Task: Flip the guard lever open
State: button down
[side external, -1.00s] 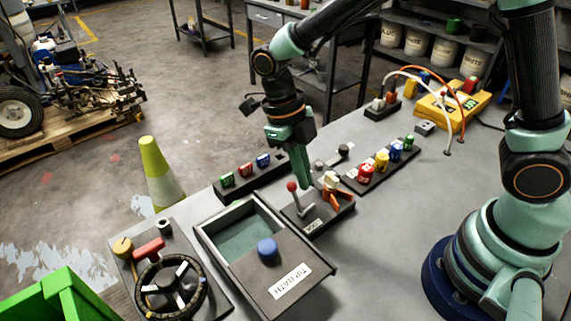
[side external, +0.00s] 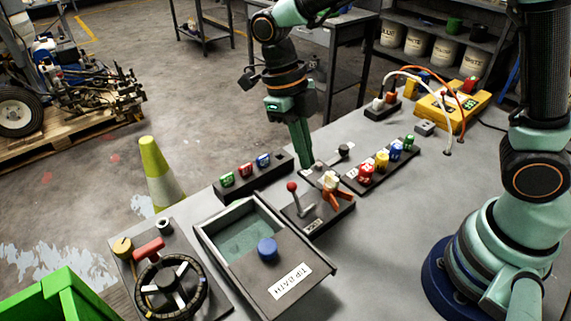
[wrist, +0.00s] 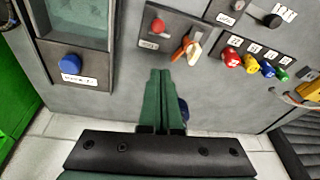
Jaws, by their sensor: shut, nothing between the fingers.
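A dark panel (side external: 318,219) on the bench carries a red-knobbed lever (side external: 292,187) and, to its right, an orange piece with a cream-white top (side external: 337,192). I cannot tell for sure which of the two is the guard lever. Both also show in the wrist view, the red knob (wrist: 158,25) and the orange-and-white piece (wrist: 186,48). The red lever's rod stands tilted. My gripper (side external: 308,170) is shut and empty, pointing down just behind the panel in the side view. In the wrist view its green fingers (wrist: 160,72) lie together, apart from both pieces.
The tip bath box (side external: 322,268) with a blue knob (side external: 267,249) stands in front. A row of colored knobs (side external: 381,160) lies right of the panel, and a block of colored buttons (side external: 250,178) left. A small black-knobbed panel (side external: 343,150) is close to my fingers.

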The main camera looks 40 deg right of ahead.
jog(key=w+r, duration=0.3)
jog(key=w, duration=0.2)
jog(key=shift+w+a, duration=0.15)
jog(key=s+d+r+n+t, duration=0.2)
jog(key=s+d+n+t, duration=0.1)
jog(key=n, duration=0.8)
jog(key=s+d+r+n+t, duration=0.2)
jog(key=d+n, duration=0.4)
jog(key=n, duration=0.5)
jog(key=s+d+r+n+t+y, duration=0.1)
jog(key=s+d+r+n+t, duration=0.1)
jog(key=n, duration=0.9)
jog(key=shift+s+d+n+t, duration=0.4)
jog(key=shift+s+d+t, duration=0.5)
jog(key=shift+d, duration=0.35)
